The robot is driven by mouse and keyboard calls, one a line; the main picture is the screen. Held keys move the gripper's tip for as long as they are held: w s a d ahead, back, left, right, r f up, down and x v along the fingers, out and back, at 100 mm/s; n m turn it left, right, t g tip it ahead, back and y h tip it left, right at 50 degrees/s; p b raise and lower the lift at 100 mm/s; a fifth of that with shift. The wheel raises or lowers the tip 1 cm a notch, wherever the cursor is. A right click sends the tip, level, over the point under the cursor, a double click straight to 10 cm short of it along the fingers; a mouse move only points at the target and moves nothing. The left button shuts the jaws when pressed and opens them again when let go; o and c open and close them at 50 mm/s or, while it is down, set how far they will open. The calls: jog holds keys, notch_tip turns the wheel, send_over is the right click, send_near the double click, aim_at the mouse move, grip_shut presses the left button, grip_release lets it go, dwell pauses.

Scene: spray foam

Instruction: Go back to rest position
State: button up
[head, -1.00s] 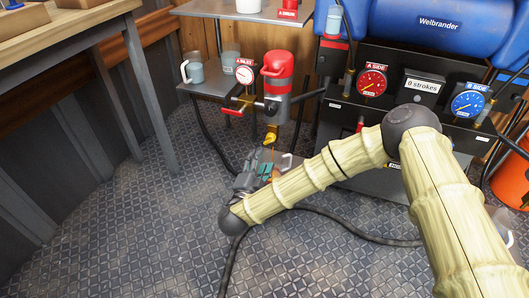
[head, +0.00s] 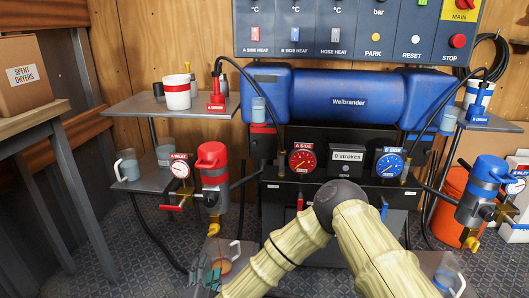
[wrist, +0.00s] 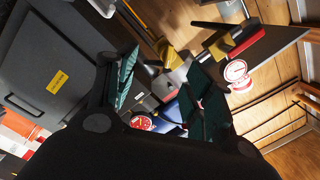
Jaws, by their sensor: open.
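My gripper (head: 208,278) is at the lower left of the head view, low in front of the red-capped A-side filter (head: 213,175). Its lower part is cut off by the frame edge. In the wrist view my gripper (wrist: 160,90) has its two green-padded fingers apart, with nothing between them. A clear mug with amber liquid (head: 222,262) stands beside the gripper in the head view, under the yellow spout of the red filter. I cannot tell whether they touch.
The blue Welbrander machine (head: 348,102) stands ahead with red and blue gauges. The blue filter (head: 484,185) is at right, with another mug (head: 445,278) below. A side shelf (head: 150,180) holds grey mugs. Patterned floor (head: 110,255) is open at left.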

jog(key=s+d+f+n+g+y, duration=0.1)
jog(key=s+d+f+n+g, duration=0.4)
jog(key=d+f, duration=0.5)
jog(key=s+d+f+n+g+y, duration=0.2)
jog(key=s+d+f+n+g, duration=0.25)
jog(key=s+d+f, duration=0.5)
jog(key=s+d+f+g+h, duration=0.15)
jog(key=s+d+g, duration=0.25)
jog(key=s+d, duration=0.75)
jog(key=s+d+f+g+h, duration=0.1)
jog(key=s+d+g+h, duration=0.3)
jog(key=s+d, duration=0.75)
jog(key=w+d+r+p, duration=0.1)
jog(key=r+p, duration=1.6)
jog(key=p, duration=0.1)
jog(key=w+d+r+y+p, duration=0.1)
jog(key=w+r+p, duration=0.1)
jog(key=r+p, duration=1.6)
jog(key=shift+w+r+n, duration=0.2)
jog(key=shift+r+n, duration=0.05)
jog(key=shift+n, duration=0.2)
jog(key=shift+g+y, duration=0.25)
jog(key=shift+c, duration=0.2)
